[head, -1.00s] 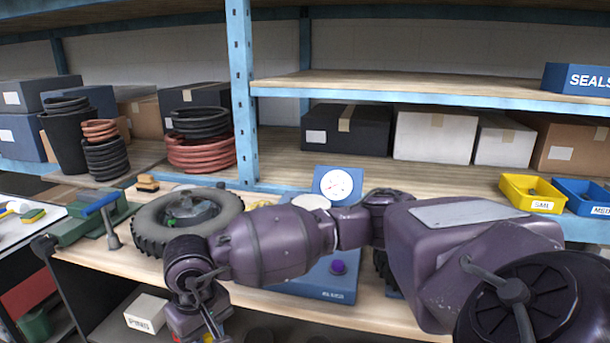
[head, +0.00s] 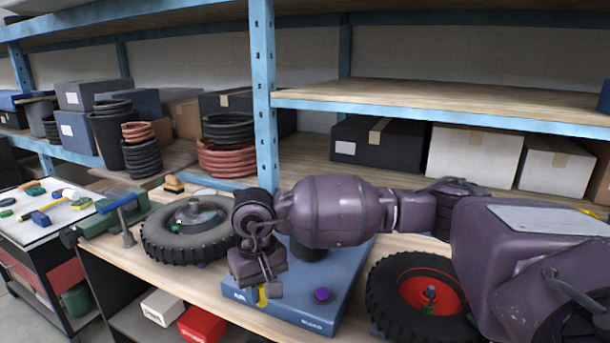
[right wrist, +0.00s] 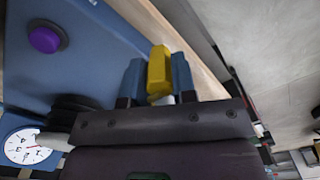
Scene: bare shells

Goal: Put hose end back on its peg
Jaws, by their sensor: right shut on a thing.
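My right gripper (head: 260,292) points down at the front left corner of the blue machine (head: 345,290), near the bench's front edge. It is shut on a small yellow piece (head: 262,299), which looks like the hose end. In the right wrist view the yellow piece (right wrist: 160,72) stands out between the two blue-grey fingertips (right wrist: 158,80), with a white part at its base. I see no hose clearly trailing from it. I cannot pick out the peg in either view. My left gripper is not in view.
The machine carries a purple knob (head: 322,294) and a dial (right wrist: 27,146). A black tyre (head: 160,240) lies left of it; a red-hubbed wheel (head: 400,290) is at its right. A green vise (head: 110,222) sits at the bench's left end. Tool cart (head: 45,235) stands further left.

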